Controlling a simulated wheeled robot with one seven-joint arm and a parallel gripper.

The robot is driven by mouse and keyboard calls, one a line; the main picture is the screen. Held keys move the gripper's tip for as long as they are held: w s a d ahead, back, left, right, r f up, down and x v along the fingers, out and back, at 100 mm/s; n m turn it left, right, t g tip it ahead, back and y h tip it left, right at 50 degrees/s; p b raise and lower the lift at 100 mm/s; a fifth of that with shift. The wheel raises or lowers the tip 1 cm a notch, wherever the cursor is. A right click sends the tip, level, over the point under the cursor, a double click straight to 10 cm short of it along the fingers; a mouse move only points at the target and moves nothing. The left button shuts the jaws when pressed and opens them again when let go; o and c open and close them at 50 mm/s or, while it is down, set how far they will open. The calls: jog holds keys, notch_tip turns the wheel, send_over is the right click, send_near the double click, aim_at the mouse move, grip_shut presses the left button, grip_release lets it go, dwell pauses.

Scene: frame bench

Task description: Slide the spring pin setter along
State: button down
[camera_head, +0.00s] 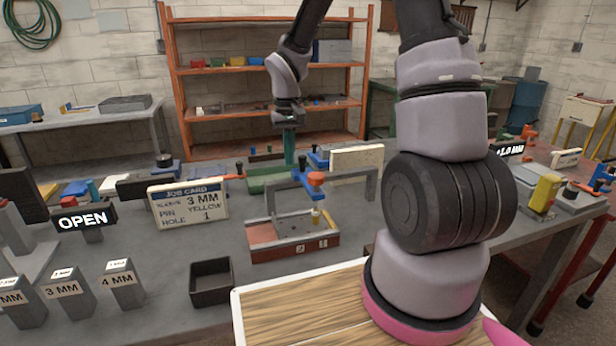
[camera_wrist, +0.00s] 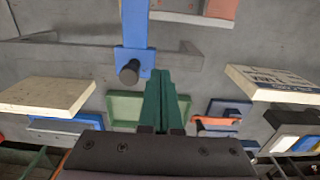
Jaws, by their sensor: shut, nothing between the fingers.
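In the wrist view, the blue slide (camera_wrist: 134,28) crosses the grey gantry bar (camera_wrist: 185,55) and carries a dark round peg (camera_wrist: 129,72). My gripper (camera_head: 289,160) has green fingers pointing down, shut and empty, behind the slide. In the wrist view, the gripper (camera_wrist: 161,85) is close beside the peg, with a visible gap. A small yellow-topped pin stands on the base.
A green tray (camera_head: 268,181) lies below my gripper. A black bin (camera_head: 211,282) and labelled blocks (camera_head: 65,292) stand at the front left.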

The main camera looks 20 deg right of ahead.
jog(key=shift+d, duration=9.1)
jog(key=shift+a, duration=0.85)
notch_tip(320, 180, up, 7)
jog(key=s+a+r+m+t+y, duration=0.1)
jog(key=s+a+r+m+t, duration=0.1)
jog(key=s+a+r, duration=0.3)
jog(key=s+a+r+m+t+y, duration=0.1)
jog(key=s+a+r+t, duration=0.4)
jog(key=s+r, duration=0.8)
jog(key=shift+s+a+m, duration=0.55)
jog(key=shift+s+m, duration=0.05)
jog(key=shift+s, duration=0.5)
